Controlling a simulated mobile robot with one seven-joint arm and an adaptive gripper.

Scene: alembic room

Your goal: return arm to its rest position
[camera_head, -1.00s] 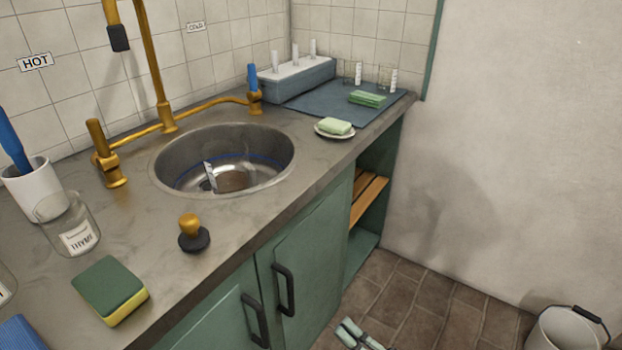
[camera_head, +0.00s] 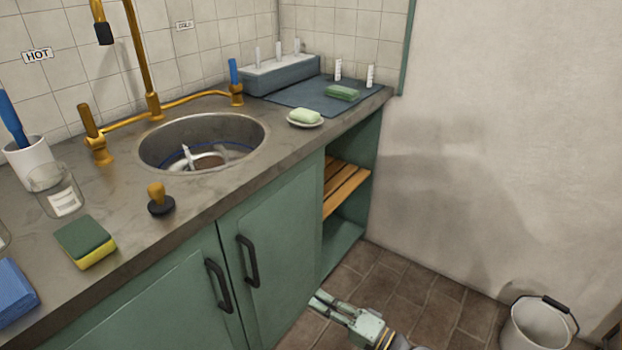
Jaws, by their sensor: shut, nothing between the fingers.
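My gripper (camera_head: 319,302) is at the bottom of the view, low over the brown tiled floor and in front of the green cabinet doors. Its fingers are shut with nothing between them, and they point up and left in the picture. The gripper is apart from the counter and the sink. Most of my arm is out of view below the bottom edge.
The counter (camera_head: 190,192) holds a round sink (camera_head: 145,150), a wooden-knobbed stopper (camera_head: 160,200), a sponge (camera_head: 85,243) and a soap dish (camera_head: 306,123). Cabinet handles (camera_head: 248,261) stick out near my gripper. A white bucket (camera_head: 535,330) stands at the lower right. Floor between is clear.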

